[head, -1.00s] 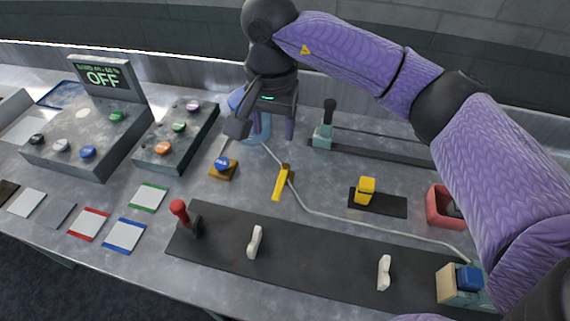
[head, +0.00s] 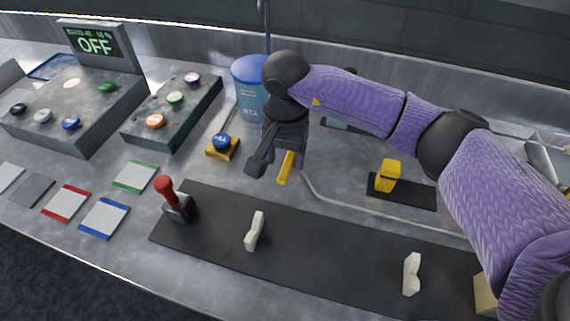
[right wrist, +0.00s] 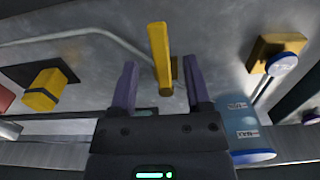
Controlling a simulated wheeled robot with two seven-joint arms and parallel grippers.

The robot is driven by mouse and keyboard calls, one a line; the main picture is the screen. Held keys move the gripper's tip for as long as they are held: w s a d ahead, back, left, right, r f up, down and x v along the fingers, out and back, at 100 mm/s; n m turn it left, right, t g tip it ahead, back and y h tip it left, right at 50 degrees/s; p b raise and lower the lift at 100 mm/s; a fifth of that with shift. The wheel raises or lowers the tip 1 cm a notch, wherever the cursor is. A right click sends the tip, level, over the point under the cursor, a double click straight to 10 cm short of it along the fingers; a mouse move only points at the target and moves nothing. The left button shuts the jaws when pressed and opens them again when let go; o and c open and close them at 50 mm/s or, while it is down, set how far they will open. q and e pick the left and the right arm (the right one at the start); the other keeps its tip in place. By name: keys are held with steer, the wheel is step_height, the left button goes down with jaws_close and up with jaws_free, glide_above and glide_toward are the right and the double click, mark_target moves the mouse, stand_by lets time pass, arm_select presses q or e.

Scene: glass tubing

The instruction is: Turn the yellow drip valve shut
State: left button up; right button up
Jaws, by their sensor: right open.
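The yellow drip valve (head: 286,168) is a flat yellow lever on the thin tubing on the bench. My right gripper (head: 288,142) is just above and behind it in the head view, hiding its far end. In the right wrist view the lever (right wrist: 159,50) appears between the two purple fingers of the open right gripper (right wrist: 160,68), with a gap on each side. I cannot tell whether the fingertips are level with it. The lever points roughly lengthwise between the fingers there. My left gripper is not in view.
A blue-lidded container (head: 249,90) stands close behind my right gripper. A blue button on a yellow base (head: 222,146) is to its left. A yellow block on a black plate (head: 388,175) is to the right. A red-handled lever (head: 170,195) and white handles are in front.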

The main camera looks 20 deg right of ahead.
step_height(320, 180, down, 2)
steer(key=shift+f, duration=0.1)
jaws_close()
stand_by(1.5)
